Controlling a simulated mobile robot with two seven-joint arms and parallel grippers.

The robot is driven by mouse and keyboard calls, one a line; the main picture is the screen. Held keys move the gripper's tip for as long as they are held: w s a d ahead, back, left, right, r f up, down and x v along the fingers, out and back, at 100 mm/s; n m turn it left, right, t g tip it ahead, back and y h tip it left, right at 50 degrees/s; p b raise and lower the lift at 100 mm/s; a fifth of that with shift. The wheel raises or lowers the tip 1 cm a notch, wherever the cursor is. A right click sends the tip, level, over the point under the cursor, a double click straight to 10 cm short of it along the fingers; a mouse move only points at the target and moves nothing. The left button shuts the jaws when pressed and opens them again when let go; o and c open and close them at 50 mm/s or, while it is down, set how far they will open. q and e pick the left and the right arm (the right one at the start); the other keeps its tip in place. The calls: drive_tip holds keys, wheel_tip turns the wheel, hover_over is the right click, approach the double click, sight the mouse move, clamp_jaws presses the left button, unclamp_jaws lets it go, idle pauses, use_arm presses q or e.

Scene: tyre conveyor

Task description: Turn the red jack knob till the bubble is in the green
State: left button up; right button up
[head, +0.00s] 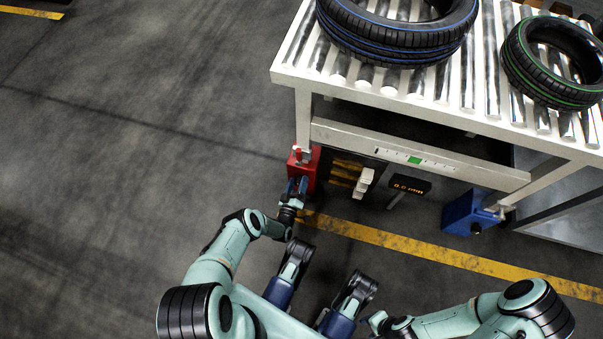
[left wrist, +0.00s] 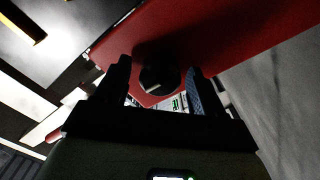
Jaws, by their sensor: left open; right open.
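The red jack (head: 311,171) stands under the left front leg of the conveyor; it also fills the top of the left wrist view (left wrist: 235,35). A dark round knob (left wrist: 158,80) with a pale mark sits on its face. My left gripper (head: 297,185) is open at the jack's front, its fingers (left wrist: 158,76) on either side of the knob; I cannot tell if they touch it. The level strip (head: 390,153) on the front beam has a green patch (head: 415,160); the bubble is too small to make out. My right gripper (head: 376,321) is open and empty, low in the head view.
The roller conveyor (head: 319,134) carries a blue-lined tyre (head: 395,45) and a green-lined tyre (head: 545,75). A dark display with orange characters (head: 410,184) stands below the beam. A blue jack (head: 463,213) stands at the right. A yellow line (head: 400,243) crosses the floor; the left floor is clear.

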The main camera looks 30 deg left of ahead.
use_arm(q)
drive_tip(key=shift+w+a, duration=0.1)
drive_tip(key=shift+w, duration=0.15)
drive_tip(key=shift+s, duration=0.1)
drive_tip(key=c, duration=1)
drive_tip(key=shift+c, duration=0.2)
